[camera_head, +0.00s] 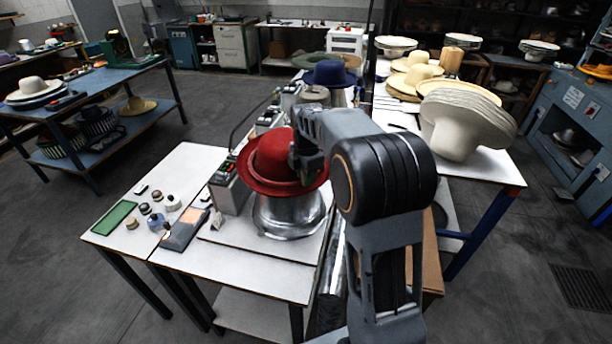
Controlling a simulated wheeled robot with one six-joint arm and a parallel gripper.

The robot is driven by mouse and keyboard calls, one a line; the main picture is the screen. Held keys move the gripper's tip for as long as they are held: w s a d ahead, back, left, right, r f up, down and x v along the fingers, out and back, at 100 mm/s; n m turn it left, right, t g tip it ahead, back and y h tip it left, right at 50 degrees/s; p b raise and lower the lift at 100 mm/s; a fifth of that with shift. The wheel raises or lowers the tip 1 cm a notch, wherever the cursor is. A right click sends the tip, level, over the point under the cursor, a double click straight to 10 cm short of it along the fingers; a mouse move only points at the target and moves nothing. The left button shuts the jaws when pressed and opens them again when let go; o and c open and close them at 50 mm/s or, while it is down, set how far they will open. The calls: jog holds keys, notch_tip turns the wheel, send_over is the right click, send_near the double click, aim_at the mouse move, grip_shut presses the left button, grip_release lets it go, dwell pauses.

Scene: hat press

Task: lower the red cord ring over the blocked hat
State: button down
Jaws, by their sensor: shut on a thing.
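The red hat (266,165) sits upright on a shiny metal block (287,216) on the white table, its round crown up and its brim flaring over the block. My gripper (306,172) reaches in from the right, beside the crown and over the right part of the brim. It is shut on the red cord ring, which I cannot tell apart from the red hat at this size. My gripper and arm hide the right side of the crown. I cannot tell how high the ring is or whether it touches the hat.
A control box (229,187) stands close left of the block. A green mat (114,217), small round items and a dark tablet (185,228) lie at the table's left. Stacked cream hats (458,122) stand on the right table. A blue hat (330,74) is behind.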

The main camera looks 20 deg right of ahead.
jog(key=shift+s+d+f+g, duration=0.1)
jog(key=shift+s+f+g, duration=0.1)
jog(key=shift+f, duration=0.25)
jog(key=shift+s+f+g, duration=0.1)
jog(key=shift+s+f, duration=0.05)
jog(key=shift+f, duration=0.25)
jog(key=c, duration=0.9)
grip_release()
jog(key=shift+r, duration=0.15)
jog(key=shift+w+d+r+p, duration=0.1)
jog(key=shift+w+r+p, duration=0.1)
jog(key=shift+r+p, duration=0.45)
jog(key=shift+w+r+p, duration=0.15)
jog(key=shift+r+p, duration=0.45)
jog(key=shift+r, duration=0.05)
jog(key=shift+r+p, duration=1.85)
jog(key=shift+r, duration=0.7)
